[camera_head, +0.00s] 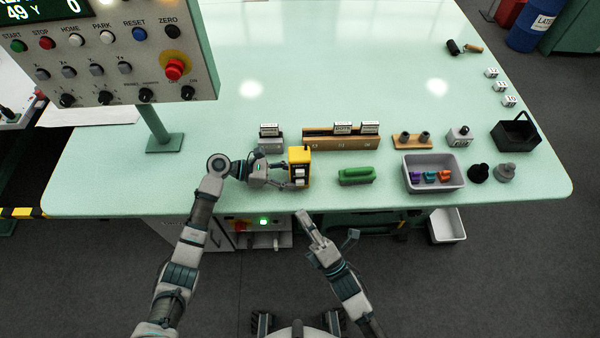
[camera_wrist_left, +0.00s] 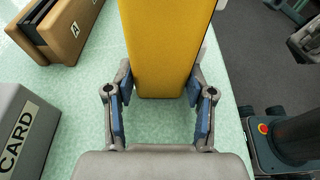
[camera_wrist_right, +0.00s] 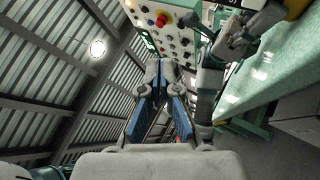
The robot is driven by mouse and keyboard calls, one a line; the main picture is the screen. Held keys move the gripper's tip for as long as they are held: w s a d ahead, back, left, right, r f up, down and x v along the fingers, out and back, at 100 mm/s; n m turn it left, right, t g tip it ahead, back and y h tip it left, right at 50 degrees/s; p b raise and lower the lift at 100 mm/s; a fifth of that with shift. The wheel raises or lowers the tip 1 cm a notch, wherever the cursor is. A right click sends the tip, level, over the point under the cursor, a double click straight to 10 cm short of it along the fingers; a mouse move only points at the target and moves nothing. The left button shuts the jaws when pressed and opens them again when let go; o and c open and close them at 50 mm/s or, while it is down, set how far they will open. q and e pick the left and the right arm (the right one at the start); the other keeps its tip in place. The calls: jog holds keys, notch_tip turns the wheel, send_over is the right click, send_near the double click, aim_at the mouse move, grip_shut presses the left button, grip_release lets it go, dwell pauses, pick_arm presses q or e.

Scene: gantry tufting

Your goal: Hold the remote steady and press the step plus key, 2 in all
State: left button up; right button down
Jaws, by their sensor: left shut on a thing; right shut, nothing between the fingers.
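The yellow remote (camera_head: 299,157) stands near the table's front edge in the head view, with pale keys on its near face. My left gripper (camera_head: 293,178) is shut on it from the left. In the left wrist view the remote's yellow back (camera_wrist_left: 166,45) rises between the two fingers of my left gripper (camera_wrist_left: 160,108). My right gripper (camera_head: 303,217) is shut and empty, in front of the table edge and below the remote, apart from it. In the right wrist view the fingers of my right gripper (camera_wrist_right: 160,95) point upward. The step plus key cannot be told apart from the others.
A control panel (camera_head: 115,88) on a post stands at the left. A wooden holder (camera_head: 345,144), a green brush-like block (camera_head: 356,176) and a grey tray (camera_head: 411,183) with coloured pieces are right of the remote. A grey card holder (camera_head: 271,146) is behind it.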

aim_at(296, 173)
jog(key=shift+w, duration=4.35)
jog(key=shift+w+a, duration=0.1)
jog(key=shift+w+r, duration=0.1)
jog(key=shift+w, duration=0.15)
jog(key=shift+w, duration=0.55)
jog(key=shift+s, duration=1)
jog(key=shift+s, duration=0.1)
jog(key=shift+s, duration=2.4)
